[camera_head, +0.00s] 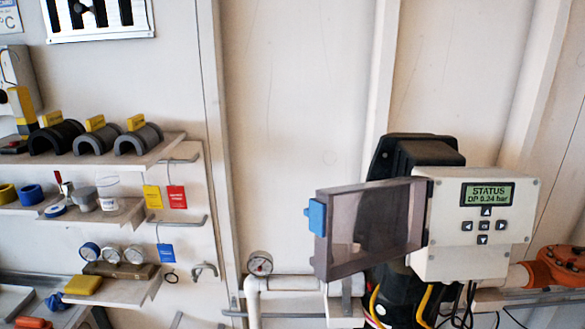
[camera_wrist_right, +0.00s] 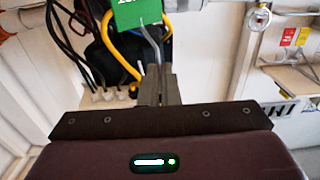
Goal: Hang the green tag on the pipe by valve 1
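The green tag (camera_wrist_right: 138,12) shows at the top edge of the right wrist view, partly cut off by the frame. A grey wire hook (camera_wrist_right: 155,42) runs from it down to my right gripper (camera_wrist_right: 158,70). The gripper's fingers are together on the hook's end. Neither gripper shows in the head view, and the green tag is not seen there. A white pipe (camera_head: 285,284) with a gauge (camera_head: 259,263) runs along the wall low in the head view. No label reading valve 1 is legible, so I cannot tell which part it is.
A grey controller (camera_head: 470,225) with an open tinted cover (camera_head: 370,228) stands out before the wall. Yellow and black cables hang below it. An orange fitting (camera_head: 556,268) is at the right. Shelves (camera_head: 110,212) with a yellow tag (camera_head: 152,197), red tag (camera_head: 177,197) and blue tag (camera_head: 166,252) are at the left.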

